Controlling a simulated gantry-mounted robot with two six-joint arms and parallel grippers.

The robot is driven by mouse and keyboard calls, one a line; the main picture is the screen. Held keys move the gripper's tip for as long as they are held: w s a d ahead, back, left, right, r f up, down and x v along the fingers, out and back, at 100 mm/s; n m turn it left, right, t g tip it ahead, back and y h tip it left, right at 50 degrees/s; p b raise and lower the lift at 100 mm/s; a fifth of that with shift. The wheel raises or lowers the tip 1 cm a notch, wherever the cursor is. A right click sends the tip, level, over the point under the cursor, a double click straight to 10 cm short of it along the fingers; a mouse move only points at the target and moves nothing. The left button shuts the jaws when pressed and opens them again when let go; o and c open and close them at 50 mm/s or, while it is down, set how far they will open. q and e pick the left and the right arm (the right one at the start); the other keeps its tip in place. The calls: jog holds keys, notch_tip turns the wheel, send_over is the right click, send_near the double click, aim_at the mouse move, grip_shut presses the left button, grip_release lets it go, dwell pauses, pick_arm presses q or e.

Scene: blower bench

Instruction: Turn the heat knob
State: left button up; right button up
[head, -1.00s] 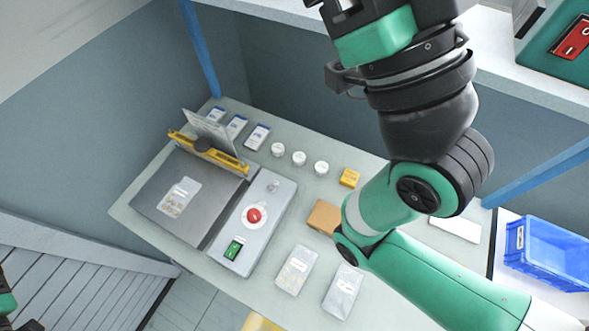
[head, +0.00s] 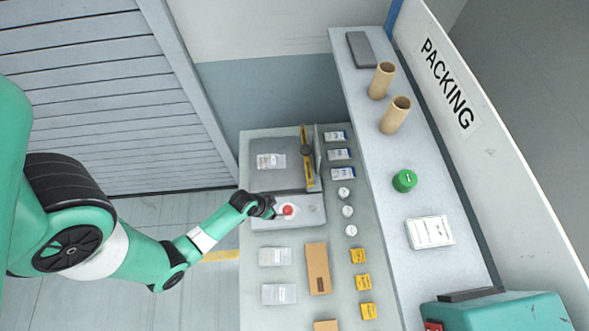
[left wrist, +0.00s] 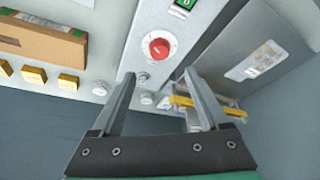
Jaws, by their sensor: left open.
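The heat knob (head: 288,210) is a red knob on a white dial, set in the grey control panel (head: 312,211). It shows clearly in the left wrist view (left wrist: 159,47), in front of the fingertips. My left gripper (head: 272,207) is at the left of the knob in the head view, over the panel. In the left wrist view my left gripper (left wrist: 159,76) is open, its two fingers apart with nothing held between them. The knob appears beyond the tips, roughly between them; contact is not visible. My right gripper is out of view.
A dark sealing plate (head: 280,181) with a yellow bar (head: 307,155) adjoins the panel. White jars (head: 348,211), a cardboard box (head: 318,268) and small yellow boxes (head: 363,283) stand nearby. Clear pouches (head: 275,257) lie on the bench. A shelf (head: 385,160) runs along the right.

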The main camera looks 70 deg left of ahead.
pick_arm(q)
jog(key=b, duration=0.5)
send_over(288, 209)
jog(key=s, duration=0.3)
jog(key=f, duration=0.3)
jog(key=d+f, duration=0.1)
jog(key=f, duration=0.1)
jog(key=shift+s+f, duration=0.1)
jog(key=shift+f, duration=0.2)
jog(key=x, duration=0.4)
jog(key=shift+w+a+b, duration=0.1)
jog(key=shift+w+b, duration=0.15)
jog(key=shift+b, duration=0.15)
jog(key=shift+w+f, duration=0.25)
jog(key=shift+f, duration=0.2)
grip_shut()
